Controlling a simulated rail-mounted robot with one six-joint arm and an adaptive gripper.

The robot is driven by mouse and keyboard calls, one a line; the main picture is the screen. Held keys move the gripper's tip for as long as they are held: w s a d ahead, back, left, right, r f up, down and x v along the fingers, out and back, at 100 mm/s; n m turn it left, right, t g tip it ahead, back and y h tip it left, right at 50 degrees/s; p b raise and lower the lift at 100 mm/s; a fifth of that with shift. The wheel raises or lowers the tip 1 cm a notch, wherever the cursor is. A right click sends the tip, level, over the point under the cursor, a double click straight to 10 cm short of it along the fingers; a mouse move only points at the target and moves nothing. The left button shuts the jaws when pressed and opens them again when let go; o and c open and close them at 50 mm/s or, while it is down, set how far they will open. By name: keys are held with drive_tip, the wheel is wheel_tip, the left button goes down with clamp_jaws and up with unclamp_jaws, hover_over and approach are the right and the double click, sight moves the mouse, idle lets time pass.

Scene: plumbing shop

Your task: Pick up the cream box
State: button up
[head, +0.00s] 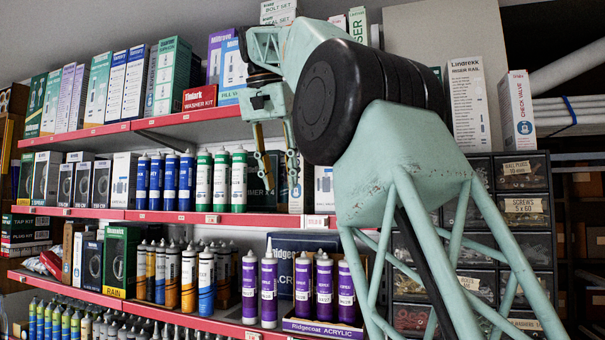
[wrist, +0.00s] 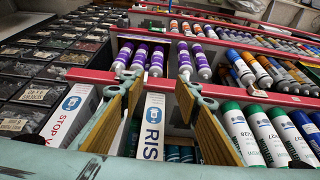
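A pale, off-white box (wrist: 152,128) with blue lettering beginning "RIS" stands on the middle shelf, between and beyond my fingers in the wrist view. It seems to be the narrow pale box (head: 295,197) partly hidden behind a finger in the head view. Its shade is hard to tell, so I cannot be sure it is the cream one. My gripper (wrist: 160,90) is open and empty, with tan pads on both fingers. In the head view my gripper (head: 279,178) points down in front of the middle shelf; contact with the box is not visible.
A white box (wrist: 72,115) marked "STOP V" stands beside it. Green-and-white tubes (head: 221,182) stand left of it in the head view, near a dark box (head: 268,160). Red shelf edges (head: 230,218) run below. Purple tubes (head: 269,290) stand on the lower shelf. Drawers (head: 523,210) are at right.

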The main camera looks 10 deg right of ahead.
sight(303, 173)
drive_tip(key=w+d+p, duration=0.1)
drive_tip(key=w+d, duration=0.2)
drive_tip(key=w, duration=0.2)
drive_tip(key=shift+d+p, duration=0.2)
drive_tip(key=shift+p, duration=0.15)
drive_tip(key=shift+w+d, duration=0.1)
drive_tip(key=shift+w, duration=0.05)
idle(0.3)
drive_tip(key=w+d+p, duration=0.1)
drive_tip(key=w, duration=0.1)
drive_tip(key=w+d+p, duration=0.1)
drive_tip(key=w, duration=0.1)
drive_tip(key=shift+d+f, duration=0.2)
drive_tip(key=shift+d, duration=0.2)
drive_tip(key=shift+f, duration=0.65)
idle(1.6)
drive_tip(key=shift+c, duration=0.7)
drive_tip(key=c, duration=0.5)
drive_tip(key=shift+o, duration=0.2)
drive_tip(key=shift+w+d+r, duration=0.1)
drive_tip(key=shift+r, duration=0.2)
